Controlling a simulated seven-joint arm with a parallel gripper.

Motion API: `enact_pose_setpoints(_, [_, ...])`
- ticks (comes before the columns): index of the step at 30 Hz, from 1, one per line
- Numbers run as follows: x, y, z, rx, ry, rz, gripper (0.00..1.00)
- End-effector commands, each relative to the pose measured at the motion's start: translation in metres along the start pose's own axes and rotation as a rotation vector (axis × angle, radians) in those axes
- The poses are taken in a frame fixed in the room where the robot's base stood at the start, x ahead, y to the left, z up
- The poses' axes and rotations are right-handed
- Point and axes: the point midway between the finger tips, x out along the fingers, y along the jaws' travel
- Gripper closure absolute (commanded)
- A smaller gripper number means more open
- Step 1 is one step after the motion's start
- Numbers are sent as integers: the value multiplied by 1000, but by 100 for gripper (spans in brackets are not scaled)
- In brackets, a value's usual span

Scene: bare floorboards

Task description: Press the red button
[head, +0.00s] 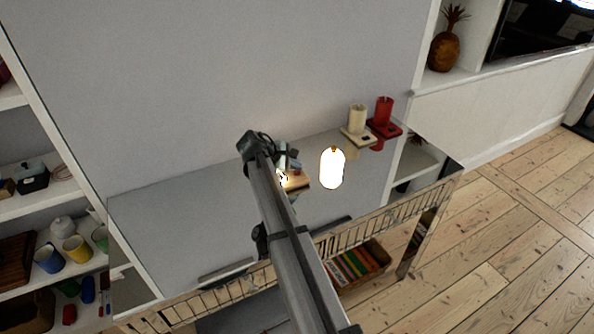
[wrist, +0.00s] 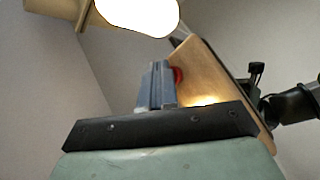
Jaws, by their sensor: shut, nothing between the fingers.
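A red round button (wrist: 179,76) shows in the wrist view on the face of a wooden box (wrist: 208,72). Its left part is hidden behind my fingers. My gripper (wrist: 157,68) is shut and empty, with its fingertips right beside the button in the picture. I cannot tell whether they touch it. In the head view my gripper (head: 284,168) is over the grey table, at the wooden box (head: 298,181). The button itself cannot be made out there, as my arm and gripper cover part of the box.
A bright glowing lamp (head: 332,169) is just right of the box, and also shows in the wrist view (wrist: 140,14). The grey tabletop (head: 190,222) is clear on the left.

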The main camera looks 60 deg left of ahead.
Motion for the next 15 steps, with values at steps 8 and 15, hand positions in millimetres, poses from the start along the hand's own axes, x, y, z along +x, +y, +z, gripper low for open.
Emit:
enact_pose_setpoints(8, [-4, 2, 2, 0, 0, -1, 100])
enact_pose_setpoints(15, [-5, 4, 3, 0, 0, 0, 100])
